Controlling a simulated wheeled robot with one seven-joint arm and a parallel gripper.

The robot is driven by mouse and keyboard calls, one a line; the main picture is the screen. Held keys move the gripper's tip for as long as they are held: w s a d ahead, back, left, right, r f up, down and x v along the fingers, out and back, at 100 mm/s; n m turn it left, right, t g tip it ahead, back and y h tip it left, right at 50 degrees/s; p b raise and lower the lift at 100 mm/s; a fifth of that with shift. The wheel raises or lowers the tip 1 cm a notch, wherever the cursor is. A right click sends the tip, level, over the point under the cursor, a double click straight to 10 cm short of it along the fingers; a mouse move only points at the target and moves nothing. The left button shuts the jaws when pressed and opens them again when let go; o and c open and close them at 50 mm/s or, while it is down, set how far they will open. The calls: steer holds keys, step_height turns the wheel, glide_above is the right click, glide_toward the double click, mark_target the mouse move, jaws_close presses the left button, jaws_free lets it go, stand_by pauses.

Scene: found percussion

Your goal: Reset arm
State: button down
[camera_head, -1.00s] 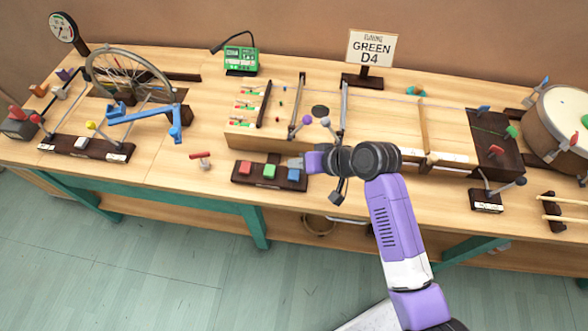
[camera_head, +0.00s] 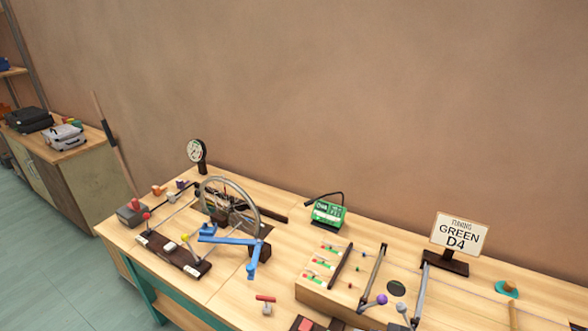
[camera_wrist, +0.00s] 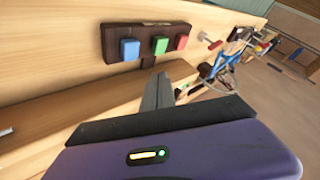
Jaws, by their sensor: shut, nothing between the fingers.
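My gripper (camera_wrist: 160,92) shows in the wrist view with its dark fingers together and nothing between them. Beyond the fingertips is a dark button board (camera_wrist: 112,32) with a blue button (camera_wrist: 129,49), a green button (camera_wrist: 159,45) and a red button (camera_wrist: 181,42). The gripper appears apart from the board. My arm and gripper are out of the head view, where only a corner of the board with the red button (camera_head: 305,324) shows at the bottom edge.
On the bench (camera_head: 232,299) stand a spoked wheel with a blue arm (camera_head: 228,240), a green tuner box (camera_head: 327,214), a dial gauge (camera_head: 195,151) and a sign reading GREEN D4 (camera_head: 459,235). A cabinet with cases (camera_head: 70,180) stands at far left. The bench front is mostly cut off.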

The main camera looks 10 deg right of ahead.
steer(key=s+f, duration=0.1)
steer(key=s, duration=0.2)
steer(key=s+d+f+h, duration=0.1)
steer(key=s+f, duration=0.1)
steer(key=s, duration=0.1)
steer(key=s+f+t+h, duration=0.1)
steer(key=s, duration=0.1)
steer(key=shift+s+d+f+b, duration=0.15)
steer(key=shift+s+f+b, duration=0.15)
steer(key=shift+s, duration=0.1)
steer(key=s+r+t+h, duration=0.2)
steer(key=s, duration=0.9)
steer(key=s+a+r+n+t+b, duration=0.1)
steer(key=s+r+n+t, duration=0.2)
steer(key=s+r, duration=1)
step_height(320, 180, up, 2)
steer(key=shift+s+a+r+t+b, duration=0.15)
steer(key=shift+s+a+t+b, duration=0.15)
steer(key=shift+s+a+t, duration=0.1)
